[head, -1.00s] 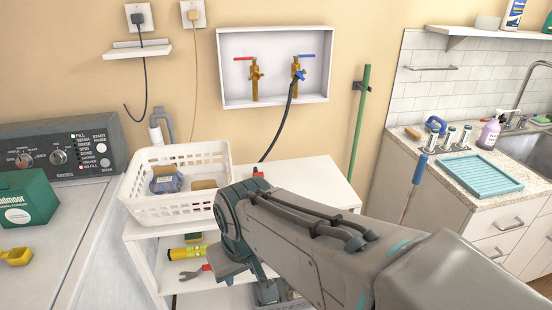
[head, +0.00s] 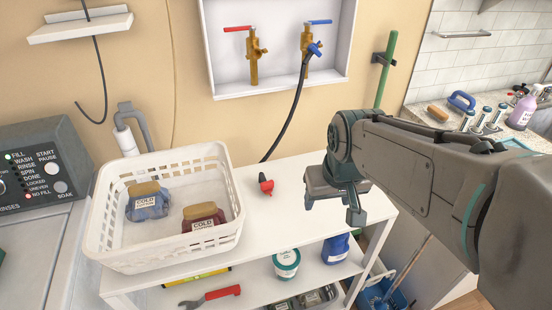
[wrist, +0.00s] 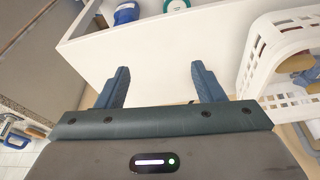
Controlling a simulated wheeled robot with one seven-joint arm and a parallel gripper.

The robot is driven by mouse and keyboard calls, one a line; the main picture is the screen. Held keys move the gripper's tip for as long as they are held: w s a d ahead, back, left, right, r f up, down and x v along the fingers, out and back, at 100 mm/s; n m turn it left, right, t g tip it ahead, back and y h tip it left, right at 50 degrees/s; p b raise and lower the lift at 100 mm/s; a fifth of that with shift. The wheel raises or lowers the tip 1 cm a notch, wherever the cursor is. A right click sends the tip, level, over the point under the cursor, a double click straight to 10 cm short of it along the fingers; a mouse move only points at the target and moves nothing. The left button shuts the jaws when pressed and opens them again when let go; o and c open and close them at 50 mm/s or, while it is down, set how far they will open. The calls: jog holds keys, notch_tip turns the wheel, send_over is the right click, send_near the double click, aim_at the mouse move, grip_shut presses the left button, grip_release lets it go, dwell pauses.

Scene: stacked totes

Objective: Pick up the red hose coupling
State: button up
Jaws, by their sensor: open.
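The coupling is not visible in the wrist view.
The white basket (head: 165,253) holds two labelled bags. A black hose (head: 288,125) hangs from the blue-handled tap behind the shelf top. A teal-and-white tub (head: 286,263), a blue bottle (head: 336,248) and a red-handled wrench (head: 212,296) are below. The shelf top around the coupling is clear.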

aim_at(267, 183)
jog(key=w+a+f+n+y+b, duration=0.1)
jog(key=w+a+f+n+b, duration=0.15)
jog(key=w+a, duration=0.95)
jog(key=shift+n+t, duration=0.25)
jog(key=shift+t, duration=0.05)
jog(key=w+f, duration=0.1)
jog(key=f, duration=0.1)
jog(key=w+f, duration=0.2)
jog(key=f, duration=0.1)
jog(key=w+d+f, duration=0.1)
jog(key=f, duration=0.1)
jog(key=shift+w+f, duration=0.15)
jog(key=shift+w, duration=0.1)
jog(key=shift+a+p+x, duration=0.15)
jog(key=shift+a+x, duration=0.05)
jog(key=shift+x, duration=1.2)
jog(key=shift+a+p+x, duration=0.15)
jog(key=shift+a+x, duration=0.05)
jog(key=shift+x, duration=1.2)
jog(key=shift+w, duration=0.15)
jog(key=c, duration=1.1)
